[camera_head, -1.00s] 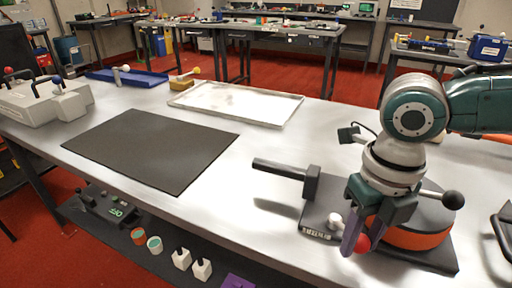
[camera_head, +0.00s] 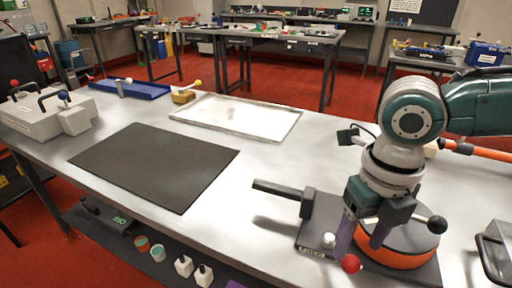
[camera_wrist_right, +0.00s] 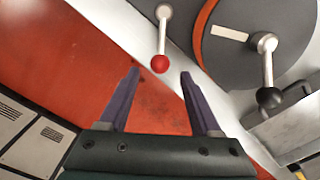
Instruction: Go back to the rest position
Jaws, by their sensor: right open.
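My right gripper (camera_head: 362,238) is open and empty, with two purple fingers pointing down over the front of the bench fixture. In the right wrist view the gripper (camera_wrist_right: 160,75) shows its fingers wide apart, with a red ball knob (camera_wrist_right: 160,64) on a pale lever just beyond the tips. The red knob (camera_head: 351,263) also shows in the head view, below the fingers. The fixture has an orange and dark round drum (camera_head: 405,262) and a black ball handle (camera_head: 437,224). The black handle (camera_wrist_right: 268,98) is at the right in the wrist view. My left gripper is out of view.
A dark mat (camera_head: 150,165) lies mid-bench, with a white tray (camera_head: 235,110) behind it. A dark bar (camera_head: 278,190) sticks out left from the fixture. A grey box (camera_head: 45,112) with handles stands at far left. Bare bench lies between mat and fixture.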

